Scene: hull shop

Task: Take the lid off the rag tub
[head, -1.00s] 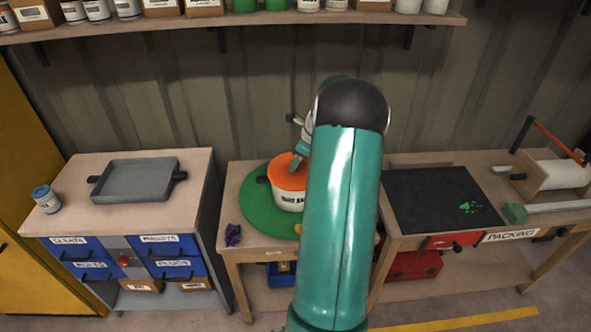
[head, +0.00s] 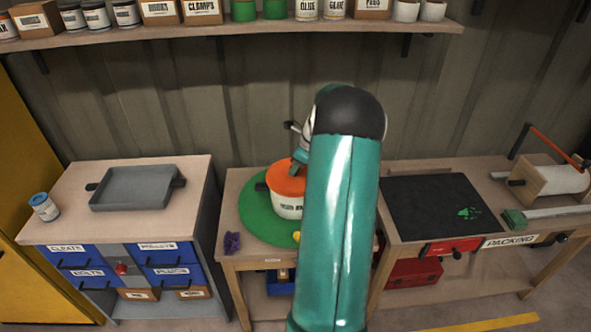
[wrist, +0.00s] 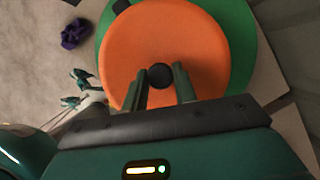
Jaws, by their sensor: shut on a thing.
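The rag tub (head: 287,207) is a white tub with a printed label, standing on a round green mat (head: 256,219) on the middle table. Its orange lid (head: 281,183) sits on top; in the wrist view the lid (wrist: 140,50) fills the middle, with a dark round knob (wrist: 160,76) at its centre. My gripper (wrist: 161,88) is over the lid, its two fingers on either side of the knob and shut on it. In the head view my arm hides the gripper's fingertips and the tub's right side.
A purple rag (head: 232,242) lies at the table's front left; it also shows in the wrist view (wrist: 76,33). A grey tray (head: 137,187) and a can (head: 43,206) stand on the left cabinet. A black mat (head: 428,204) covers part of the packing bench at right. A loaded shelf runs above.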

